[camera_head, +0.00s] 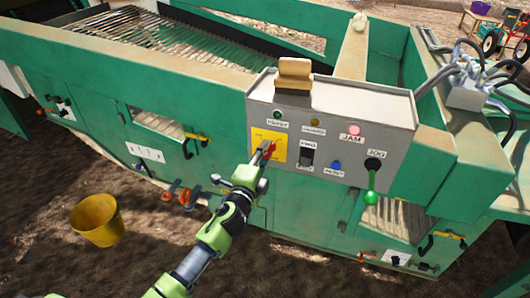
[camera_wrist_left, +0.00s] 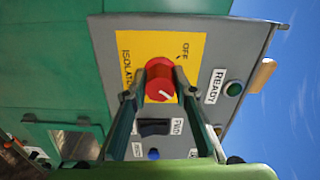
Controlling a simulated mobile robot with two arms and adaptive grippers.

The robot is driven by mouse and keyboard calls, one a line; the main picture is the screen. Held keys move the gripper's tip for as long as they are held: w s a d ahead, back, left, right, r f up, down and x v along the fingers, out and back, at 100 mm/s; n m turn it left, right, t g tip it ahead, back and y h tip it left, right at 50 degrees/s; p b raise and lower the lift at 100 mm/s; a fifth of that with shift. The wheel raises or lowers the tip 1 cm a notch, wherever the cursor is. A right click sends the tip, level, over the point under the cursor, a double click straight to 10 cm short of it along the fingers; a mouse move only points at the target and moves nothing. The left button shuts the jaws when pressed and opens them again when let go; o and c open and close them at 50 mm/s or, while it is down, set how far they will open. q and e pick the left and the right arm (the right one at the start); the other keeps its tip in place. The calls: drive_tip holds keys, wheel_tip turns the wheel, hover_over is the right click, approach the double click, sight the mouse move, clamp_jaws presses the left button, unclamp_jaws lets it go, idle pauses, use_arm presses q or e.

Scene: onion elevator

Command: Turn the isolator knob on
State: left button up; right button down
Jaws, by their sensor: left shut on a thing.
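The red isolator knob (camera_head: 268,149) sits on a yellow plate (camera_head: 258,138) at the left of the grey control box (camera_head: 390,148). In the left wrist view the red knob (camera_wrist_left: 159,72) lies between my fingers, its white mark toward the lower right of that picture. The word OFF is printed at the plate's upper right there, and ISOLATOR along its left side. My left gripper (camera_head: 261,158) is shut on the knob, with a finger on each side, as the left wrist view also shows (camera_wrist_left: 156,92). My right gripper is not in view.
Beside the knob are a black switch (camera_head: 306,156), a blue button (camera_head: 336,165) and a green-ended lever (camera_head: 371,185). A lit pink JAM lamp (camera_head: 354,130) is above. A yellow bucket (camera_head: 96,220) stands on the ground at left. Orange valves (camera_head: 176,193) are low on the green machine.

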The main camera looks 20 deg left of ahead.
use_arm(q)
drive_tip(key=shift+m, duration=0.7)
drive_tip(key=o, duration=1.1)
drive_tip(key=shift+s, duration=0.1)
drive_tip(key=s, duration=1.2)
drive_tip(key=shift+a, duration=0.2)
drive_tip(key=shift+w, duration=0.1)
